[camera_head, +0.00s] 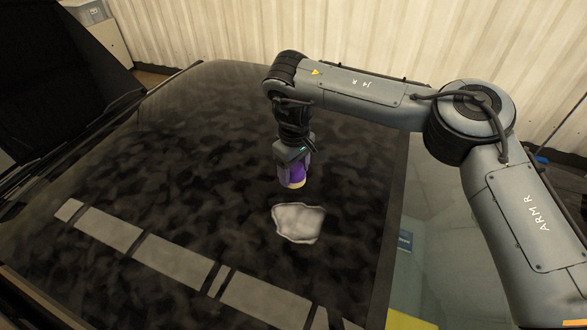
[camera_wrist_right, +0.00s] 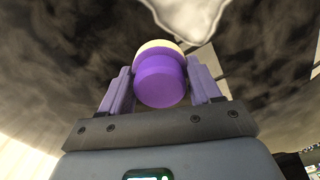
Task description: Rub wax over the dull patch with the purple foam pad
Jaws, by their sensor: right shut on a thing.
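The purple foam pad (camera_head: 295,177) with a pale yellow underside is in my right gripper (camera_head: 293,168), above the dark panel (camera_head: 180,150). The right wrist view shows the pad (camera_wrist_right: 160,80) between the two purple fingers of my right gripper (camera_wrist_right: 162,88), which is shut on it. The dull patch (camera_head: 298,222) is a pale grey irregular shape on the panel, just below the pad in the head view. Its edge also shows at the top of the right wrist view (camera_wrist_right: 188,14). The pad appears apart from the patch. My left gripper is out of view.
A row of pale grey strips (camera_head: 175,263) runs across the near part of the panel. A yellow item (camera_head: 408,320) lies at the bottom right, beyond the panel's edge. A pale corrugated wall (camera_head: 200,30) stands behind. The panel around the patch is clear.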

